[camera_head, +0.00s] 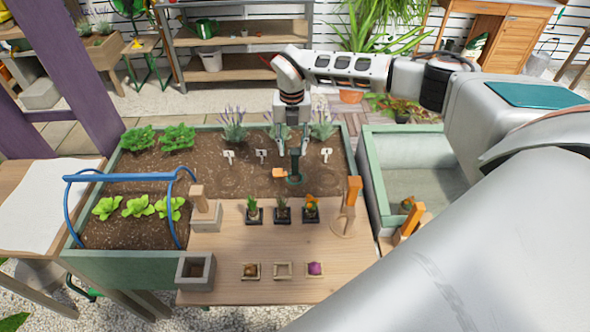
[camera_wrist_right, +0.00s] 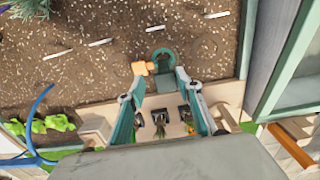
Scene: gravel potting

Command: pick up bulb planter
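The bulb planter (camera_head: 294,179) is at the bed's front edge, below my right gripper. It has a teal ring, a dark upright part and an orange piece at its left. In the right wrist view its teal ring (camera_wrist_right: 164,53) and the orange piece show just beyond the fingertips. My right gripper (camera_head: 291,149) points down with its fingers spread around the line of the planter's upper part. In the wrist view the gripper (camera_wrist_right: 160,78) looks open, with gaps beside the planter; contact cannot be told. My left gripper is not in view.
Three potted plants (camera_head: 282,214) stand on the wooden board (camera_head: 225,240) in front. A wooden-handled tool (camera_head: 351,205) stands at the right, a blue hoop (camera_head: 120,178) at the left. Plant labels (camera_head: 261,154) stand behind the planter. A green-edged trough (camera_head: 375,175) is at the right.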

